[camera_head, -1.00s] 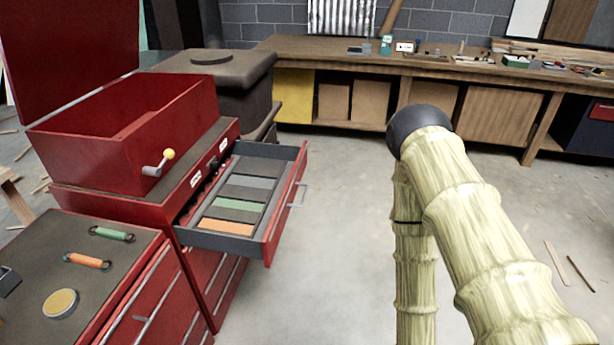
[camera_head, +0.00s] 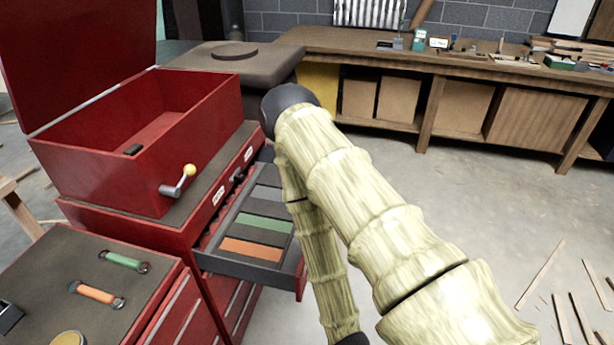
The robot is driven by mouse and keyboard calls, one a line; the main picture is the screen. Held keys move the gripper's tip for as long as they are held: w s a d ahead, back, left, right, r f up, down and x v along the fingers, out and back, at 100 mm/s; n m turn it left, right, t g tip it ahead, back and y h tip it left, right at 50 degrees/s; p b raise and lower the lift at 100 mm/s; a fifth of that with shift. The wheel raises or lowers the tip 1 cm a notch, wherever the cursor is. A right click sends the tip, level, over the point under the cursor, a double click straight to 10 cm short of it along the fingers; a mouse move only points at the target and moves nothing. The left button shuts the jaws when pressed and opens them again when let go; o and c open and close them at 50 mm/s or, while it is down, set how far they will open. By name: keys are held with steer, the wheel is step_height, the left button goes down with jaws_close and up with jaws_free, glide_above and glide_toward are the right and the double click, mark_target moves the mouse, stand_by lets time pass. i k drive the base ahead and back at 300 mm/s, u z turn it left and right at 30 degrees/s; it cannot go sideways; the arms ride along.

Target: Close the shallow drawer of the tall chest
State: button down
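The tall chest (camera_head: 222,190) is red and stands at the left, with an open-topped red box on top. Its shallow drawer (camera_head: 262,270) is pulled out to the right. Inside the drawer are grey, green and orange strips in dark compartments. My pale, ringed arm crosses in front of the drawer's right side and hides most of its front and its pull. The arm's dark joint is above the drawer's far end, and a link runs down to the bottom edge. My gripper is out of view, so whether it touches the drawer cannot be seen.
A lower red cabinet (camera_head: 55,275) with a green-gripped and an orange-gripped item stands at front left. A crank with a yellow knob (camera_head: 189,170) juts from the red box. A long workbench (camera_head: 400,58) lines the back wall. Floor at right is open, with scattered wood strips.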

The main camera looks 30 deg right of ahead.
mark_target(251, 237)
steer(key=z, duration=0.2)
steer(key=i, duration=1)
steer(key=z, duration=0.65)
